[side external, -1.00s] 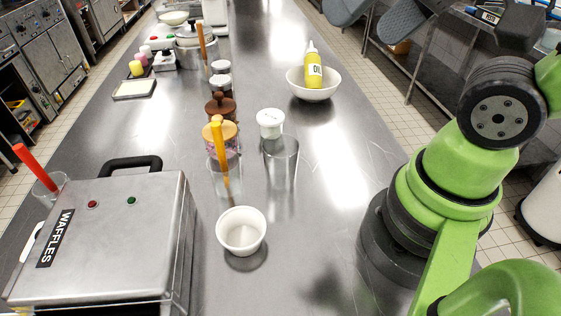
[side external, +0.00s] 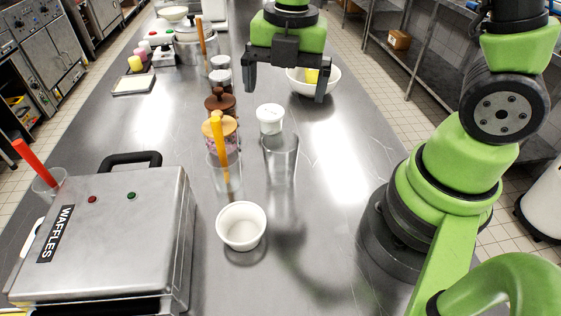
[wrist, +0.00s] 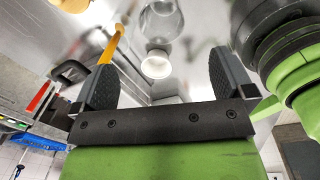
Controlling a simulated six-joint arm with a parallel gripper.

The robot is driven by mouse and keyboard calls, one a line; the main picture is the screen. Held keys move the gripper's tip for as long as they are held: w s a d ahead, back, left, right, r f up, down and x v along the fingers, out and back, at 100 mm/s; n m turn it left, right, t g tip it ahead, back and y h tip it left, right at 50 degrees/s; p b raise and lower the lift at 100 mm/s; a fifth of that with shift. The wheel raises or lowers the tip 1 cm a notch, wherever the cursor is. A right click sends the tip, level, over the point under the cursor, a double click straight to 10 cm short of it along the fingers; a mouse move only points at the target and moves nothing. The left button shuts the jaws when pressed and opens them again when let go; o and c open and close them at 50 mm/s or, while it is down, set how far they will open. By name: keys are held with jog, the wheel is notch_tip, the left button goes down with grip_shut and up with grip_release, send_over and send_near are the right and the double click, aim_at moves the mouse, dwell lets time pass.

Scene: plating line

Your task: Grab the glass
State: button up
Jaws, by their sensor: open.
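Nothing is between the fingertips at contact.
A glass with a yellow-handled utensil (side external: 226,175) stands close left of the empty glass. A white cup (side external: 241,228) is in front, a waffle maker (side external: 105,235) at left. A bowl with a yellow bottle (side external: 331,82) is behind my gripper. Counter right of the glass is clear.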

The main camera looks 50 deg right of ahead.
notch_tip(320, 180, down, 2)
jog(key=n, duration=0.3)
send_over(280, 144)
jog(key=s+a, duration=0.2)
notch_tip(280, 144, down, 5)
jog(key=shift+g, duration=0.4)
notch_tip(280, 144, down, 5)
jog(key=shift+a+f, duration=0.1)
jog(key=shift+f, duration=0.1)
jog(key=shift+w, duration=0.1)
jog(key=c, duration=1.1)
jog(key=shift+r, duration=0.1)
